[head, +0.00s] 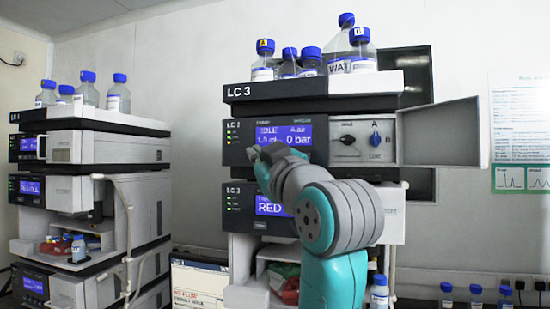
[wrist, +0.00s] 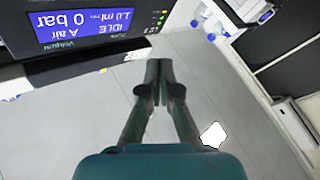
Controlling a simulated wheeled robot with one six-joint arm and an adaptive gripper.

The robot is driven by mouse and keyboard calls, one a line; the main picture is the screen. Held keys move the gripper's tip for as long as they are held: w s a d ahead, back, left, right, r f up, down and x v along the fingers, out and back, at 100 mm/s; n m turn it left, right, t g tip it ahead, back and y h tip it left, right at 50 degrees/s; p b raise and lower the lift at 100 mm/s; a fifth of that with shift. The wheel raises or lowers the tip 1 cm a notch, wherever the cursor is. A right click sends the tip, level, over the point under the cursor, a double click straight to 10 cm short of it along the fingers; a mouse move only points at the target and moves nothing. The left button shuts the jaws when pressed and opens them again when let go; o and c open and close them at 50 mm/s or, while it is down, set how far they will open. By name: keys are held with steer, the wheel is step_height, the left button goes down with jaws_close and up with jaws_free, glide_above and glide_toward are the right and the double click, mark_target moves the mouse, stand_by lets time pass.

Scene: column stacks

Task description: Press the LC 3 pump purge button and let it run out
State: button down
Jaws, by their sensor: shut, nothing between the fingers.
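The LC 3 pump module (head: 320,125) is in the upper middle of the right-hand stack in the head view. Its blue display (head: 297,135) reads IDLE, A air and 0 bar. The same display shows upside down in the wrist view (wrist: 75,30), with small green lights beside it. My gripper (head: 256,153) is shut and empty, at the lower left of the pump front. I cannot make out a purge button; my arm hides part of the module's lower front.
An open door panel (head: 438,134) sticks out right of the pump, beside a black knob (head: 348,139) and a blue knob (head: 375,138). Capped bottles (head: 338,65) stand on top. A second stack (head: 88,190) stands left.

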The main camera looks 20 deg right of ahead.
steer(key=shift+w, duration=0.1)
steer(key=w+d, duration=0.5)
steer(key=w, duration=0.2)
stand_by(0.5)
steer(key=shift+d, duration=0.15)
stand_by(1.2)
steer(key=shift+w+d, duration=0.2)
steer(key=shift+w, duration=0.15)
steer(key=shift+w+d, duration=0.25)
steer(key=shift+w, duration=0.05)
stand_by(0.9)
steer(key=shift+s+a, duration=0.5)
steer(key=shift+s, duration=0.15)
stand_by(0.3)
steer(key=shift+s+a, duration=0.75)
steer(key=shift+s, duration=0.3)
steer(key=shift+s+a, duration=0.7)
steer(key=shift+s, duration=0.3)
